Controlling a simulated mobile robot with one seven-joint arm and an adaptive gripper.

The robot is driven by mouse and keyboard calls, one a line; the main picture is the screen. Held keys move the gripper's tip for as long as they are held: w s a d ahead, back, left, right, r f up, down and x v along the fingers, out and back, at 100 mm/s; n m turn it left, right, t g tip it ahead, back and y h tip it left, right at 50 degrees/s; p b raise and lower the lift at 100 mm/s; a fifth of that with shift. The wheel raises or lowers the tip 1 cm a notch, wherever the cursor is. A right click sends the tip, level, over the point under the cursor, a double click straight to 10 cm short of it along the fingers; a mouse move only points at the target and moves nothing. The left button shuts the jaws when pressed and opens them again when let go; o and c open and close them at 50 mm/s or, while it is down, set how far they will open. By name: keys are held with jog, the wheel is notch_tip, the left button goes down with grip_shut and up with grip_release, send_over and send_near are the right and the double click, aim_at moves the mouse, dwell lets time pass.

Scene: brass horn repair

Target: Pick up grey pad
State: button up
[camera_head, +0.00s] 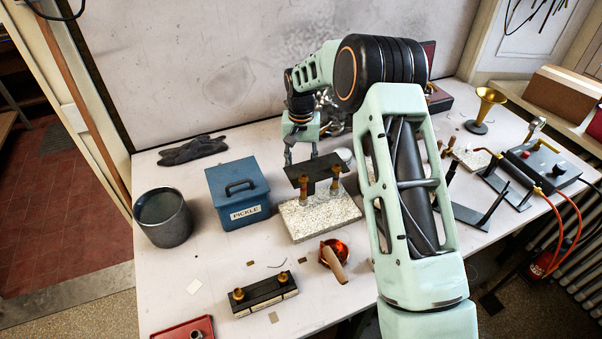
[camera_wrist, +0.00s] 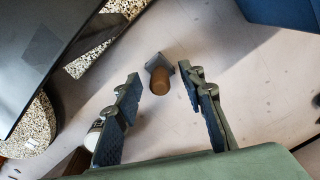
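In the wrist view, a small grey piece with a flat, angular face (camera_wrist: 154,61) lies on the pale tabletop, against a short brown cylinder (camera_wrist: 161,79). I cannot tell whether the two are one object; the grey piece is the likeliest grey pad. My gripper (camera_wrist: 161,76) is open, with its two fingers on either side of this piece and nothing held. In the head view my gripper (camera_head: 301,158) points down behind the dark plate (camera_head: 317,173) on the speckled block (camera_head: 318,217). The grey piece does not show there.
The blue PICKLE box (camera_head: 238,192) stands left of the speckled block, close to my gripper. A grey pot (camera_head: 162,217) and dark gloves (camera_head: 192,150) are farther left. A copper bowl (camera_head: 334,253) sits in front. Bare tabletop shows between the gloves and my gripper.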

jog(key=shift+f, duration=0.3)
jog(key=shift+c, duration=0.4)
grip_shut()
